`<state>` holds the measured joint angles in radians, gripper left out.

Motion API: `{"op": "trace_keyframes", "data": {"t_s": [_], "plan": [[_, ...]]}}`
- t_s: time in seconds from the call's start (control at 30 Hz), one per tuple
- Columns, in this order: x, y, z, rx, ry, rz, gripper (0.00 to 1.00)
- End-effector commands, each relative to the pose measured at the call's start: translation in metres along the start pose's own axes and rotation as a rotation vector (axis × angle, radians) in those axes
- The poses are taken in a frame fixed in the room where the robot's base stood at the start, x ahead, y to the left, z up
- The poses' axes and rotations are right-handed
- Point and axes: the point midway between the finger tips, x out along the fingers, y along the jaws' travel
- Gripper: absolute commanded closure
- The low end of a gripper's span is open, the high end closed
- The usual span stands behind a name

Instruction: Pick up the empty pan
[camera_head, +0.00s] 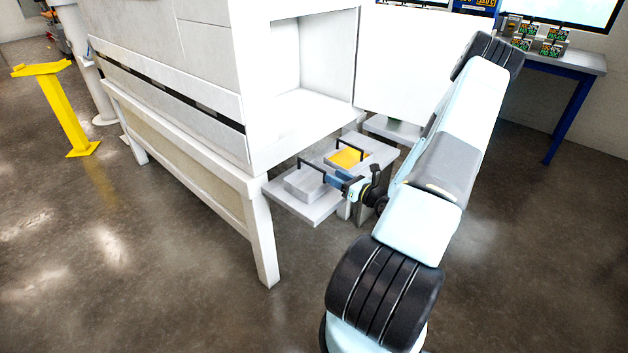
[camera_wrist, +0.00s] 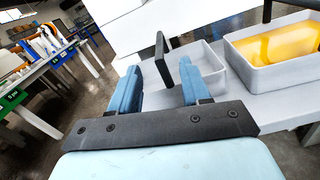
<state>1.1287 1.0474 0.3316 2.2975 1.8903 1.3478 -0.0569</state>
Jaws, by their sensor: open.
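The empty pan (camera_head: 304,186) is a grey-white shallow tray with a black bar handle, on a light shelf by the white cabinet. In the wrist view the empty pan (camera_wrist: 207,66) shows bare inside, and its black handle (camera_wrist: 162,60) appears in the gap between my fingers. My gripper (camera_head: 338,179) has blue fingers and is at the right side of this pan, close to its handle. In the wrist view my gripper (camera_wrist: 158,84) is open. I cannot tell whether the handle is between the fingertips or just beyond them.
A second pan with yellow resin (camera_head: 348,157) and its own black handle stands close beside the empty one. The white cabinet (camera_head: 190,60) has an open chamber above the shelf (camera_head: 310,215). A blue-legged table (camera_head: 575,62) stands at the back right. A yellow stand (camera_head: 66,110) is far left.

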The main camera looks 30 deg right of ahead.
Motion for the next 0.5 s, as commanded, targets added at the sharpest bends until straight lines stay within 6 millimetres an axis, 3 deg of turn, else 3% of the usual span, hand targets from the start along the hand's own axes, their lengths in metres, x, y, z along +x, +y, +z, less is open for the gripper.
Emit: {"op": "trace_keyframes", "data": {"t_s": [0.2, 0.5], "plan": [[0.030, 0.000, 0.000, 0.000, -0.001, 0.001, 0.53], [0.044, 0.000, -0.002, 0.001, 0.000, 0.001, 0.53]]}}
